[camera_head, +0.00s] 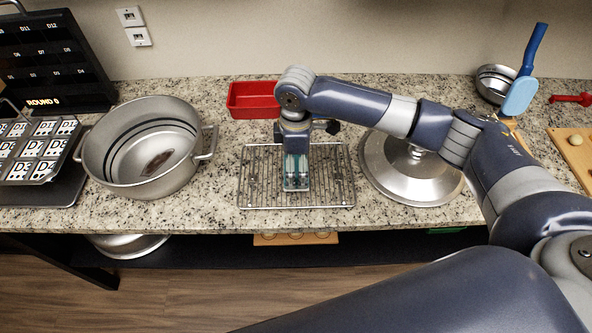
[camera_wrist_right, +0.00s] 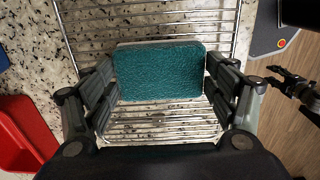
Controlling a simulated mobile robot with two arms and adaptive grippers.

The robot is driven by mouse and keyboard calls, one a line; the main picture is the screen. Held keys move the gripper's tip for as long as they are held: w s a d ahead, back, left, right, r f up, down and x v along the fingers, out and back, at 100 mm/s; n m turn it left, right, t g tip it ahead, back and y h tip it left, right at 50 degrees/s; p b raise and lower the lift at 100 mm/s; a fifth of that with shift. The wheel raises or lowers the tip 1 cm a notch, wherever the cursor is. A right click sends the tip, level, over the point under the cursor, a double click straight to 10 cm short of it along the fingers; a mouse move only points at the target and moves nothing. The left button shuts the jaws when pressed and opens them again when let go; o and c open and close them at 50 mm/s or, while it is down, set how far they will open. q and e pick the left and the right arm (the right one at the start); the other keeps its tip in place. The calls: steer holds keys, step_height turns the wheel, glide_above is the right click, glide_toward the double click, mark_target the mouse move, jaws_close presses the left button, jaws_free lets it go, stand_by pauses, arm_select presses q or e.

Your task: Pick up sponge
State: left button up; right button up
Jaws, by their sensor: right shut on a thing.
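The sponge (camera_wrist_right: 160,72) has a teal top face and fills the middle of the right wrist view. My right gripper (camera_wrist_right: 162,85) has one finger at each short side of the sponge and is shut on it. In the head view the right gripper (camera_head: 296,180) points down over the wire rack (camera_head: 335,195), and a little teal of the sponge shows between its fingers. I cannot tell whether the sponge touches the rack. My left gripper is not in the head view.
A metal stockpot (camera_head: 125,180) with dark stains inside stands left of the rack. A round metal lid (camera_head: 385,185) lies right of the rack. A red tray (camera_head: 245,100) sits behind it. A small metal bowl (camera_head: 488,85) and a blue spatula (camera_head: 521,95) are at the back right.

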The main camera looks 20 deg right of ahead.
mark_target(296, 170)
steer(key=shift+r, duration=0.1)
steer(key=shift+c, duration=0.2)
steer(key=shift+r, duration=0.2)
steer(key=r, duration=0.1)
steer(key=r+b, duration=0.1)
steer(key=shift+s+a+r, duration=0.1)
steer(key=shift+s+r, duration=0.3)
steer(key=s+a+r+b, duration=0.1)
steer(key=s+a+b, duration=0.1)
steer(key=s, duration=1.3)
steer(key=shift+r, duration=0.3)
steer(key=shift+o, duration=0.6)
